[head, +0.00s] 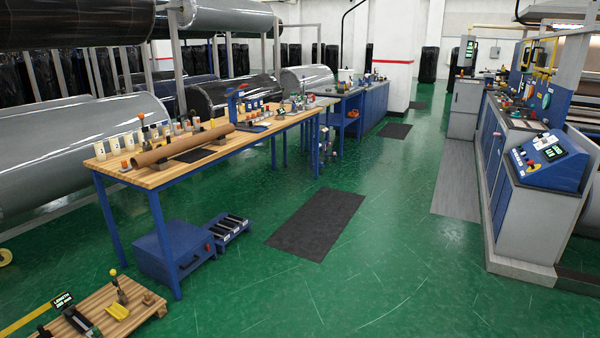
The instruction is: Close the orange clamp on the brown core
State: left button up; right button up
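The brown core (184,146) is a long tube lying on black supports along the near part of the wooden-topped workbench (110,168). Neither of my grippers is in view.
Cups and small jars stand behind the core. A blue cabinet (173,250) sits under the bench. A wooden pallet (135,303) with tools lies at the lower left. A dark mat (316,223) lies on open green floor; a blue-grey machine (525,200) stands right.

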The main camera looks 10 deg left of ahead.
aim_at(141, 115)
jog(key=i+j+u, duration=0.3)
jog(key=i+u, duration=0.15)
jog(key=i, duration=0.2)
jog(key=i+j+u, duration=0.1)
jog(key=i+u, duration=0.4)
jog(key=i, duration=0.15)
jog(key=i+l+u, duration=0.2)
jog(key=i+u, duration=0.25)
jog(key=i, duration=0.2)
